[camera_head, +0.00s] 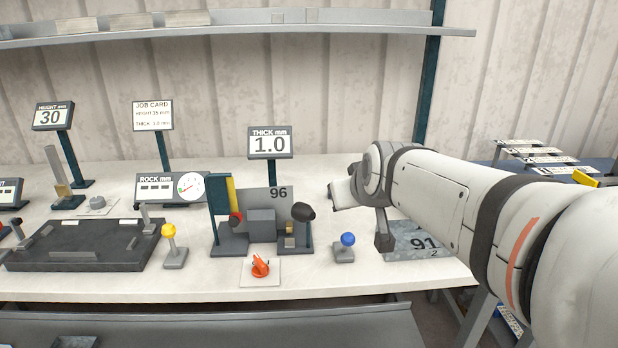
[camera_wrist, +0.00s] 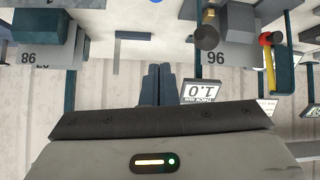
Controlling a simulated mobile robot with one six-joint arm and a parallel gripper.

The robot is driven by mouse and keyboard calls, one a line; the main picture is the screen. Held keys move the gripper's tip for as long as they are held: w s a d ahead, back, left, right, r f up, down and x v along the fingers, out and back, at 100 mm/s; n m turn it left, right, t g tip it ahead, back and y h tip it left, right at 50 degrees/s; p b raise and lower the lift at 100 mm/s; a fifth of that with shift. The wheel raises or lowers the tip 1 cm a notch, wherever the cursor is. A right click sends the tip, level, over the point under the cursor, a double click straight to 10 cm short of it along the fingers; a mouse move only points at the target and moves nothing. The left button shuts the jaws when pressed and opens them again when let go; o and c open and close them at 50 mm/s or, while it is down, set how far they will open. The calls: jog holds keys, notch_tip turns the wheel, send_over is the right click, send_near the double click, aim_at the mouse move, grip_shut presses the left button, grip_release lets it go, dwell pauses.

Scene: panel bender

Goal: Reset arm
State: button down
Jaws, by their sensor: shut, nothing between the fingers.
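My gripper (camera_wrist: 159,84) shows in the wrist view as two dark fingers lying side by side, shut with nothing between them. In the head view my arm reaches in from the right, over the right part of the bench. Its wrist end is above and behind the blue-knobbed lever and beside the plate marked 91; the fingers cannot be made out clearly there. The wrist view is upside down and shows the station with the plate marked 96 (camera_wrist: 216,55) and the thickness sign (camera_wrist: 202,91).
On the bench (camera_head: 340,283) stand a blue-knobbed lever (camera_head: 347,240), a yellow-knobbed lever (camera_head: 169,231), a red-orange knob (camera_head: 260,266) and a dark fixture (camera_head: 80,249). The plate marked 91 (camera_head: 410,233) lies under my arm. A shelf (camera_head: 230,24) runs above. Bare bench lies behind the signs.

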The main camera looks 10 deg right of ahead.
jog(key=s+f+m+g+p, duration=0.1)
jog(key=s+f+g+p, duration=0.2)
jog(key=s, duration=0.6)
jog(key=s+f+g+p, duration=0.2)
jog(key=s+f+g, duration=0.2)
jog(key=s, duration=0.5)
jog(key=shift+a+f+m+p, duration=0.2)
jog(key=shift+f+m+p, duration=0.2)
jog(key=shift+f, duration=0.35)
